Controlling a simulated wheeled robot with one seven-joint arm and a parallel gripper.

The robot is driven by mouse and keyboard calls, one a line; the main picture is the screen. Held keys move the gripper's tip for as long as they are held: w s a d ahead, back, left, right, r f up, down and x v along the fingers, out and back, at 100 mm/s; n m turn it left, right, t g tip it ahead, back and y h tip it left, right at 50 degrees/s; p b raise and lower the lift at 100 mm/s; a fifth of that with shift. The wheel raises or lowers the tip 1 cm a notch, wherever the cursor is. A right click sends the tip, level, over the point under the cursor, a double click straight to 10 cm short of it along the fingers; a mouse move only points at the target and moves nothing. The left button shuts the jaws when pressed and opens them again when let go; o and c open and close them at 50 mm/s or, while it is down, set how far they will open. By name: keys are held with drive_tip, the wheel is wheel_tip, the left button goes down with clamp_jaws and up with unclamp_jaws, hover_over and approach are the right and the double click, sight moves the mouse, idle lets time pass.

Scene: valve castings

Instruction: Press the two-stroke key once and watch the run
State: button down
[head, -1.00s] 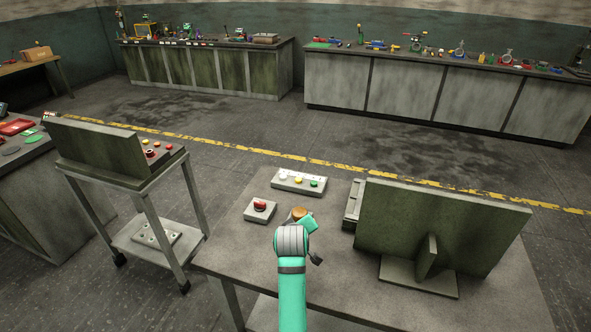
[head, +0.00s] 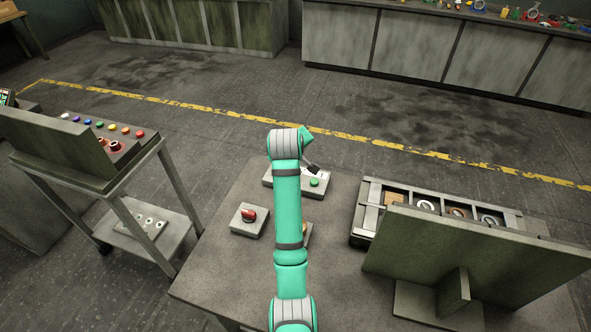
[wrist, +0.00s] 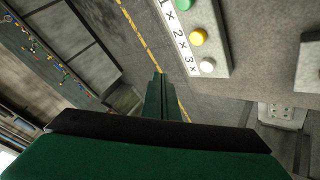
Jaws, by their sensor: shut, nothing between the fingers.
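The key box (head: 268,181) stands on the table, partly hidden by my arm in the head view. In the wrist view, the yellow key (wrist: 198,37) is beside the "2x" label, between the green key (wrist: 184,5) and the white key (wrist: 207,66). My gripper (head: 312,167) is over the box area in the head view. In the wrist view my gripper (wrist: 157,78) is shut and empty, left of the box in the picture and apart from the keys.
A box with a red knob (head: 249,216) stands left of my arm. A long tray (head: 359,226) holding rings in compartments lies to the right, behind an upright board (head: 470,250) on the table (head: 225,265). A trolley (head: 150,195) with a button panel stands left.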

drive_tip(key=shift+s+d+f, duration=0.1)
drive_tip(key=shift+f, duration=2.15)
drive_tip(key=shift+s+f, duration=0.1)
drive_tip(key=shift+f, duration=2.1)
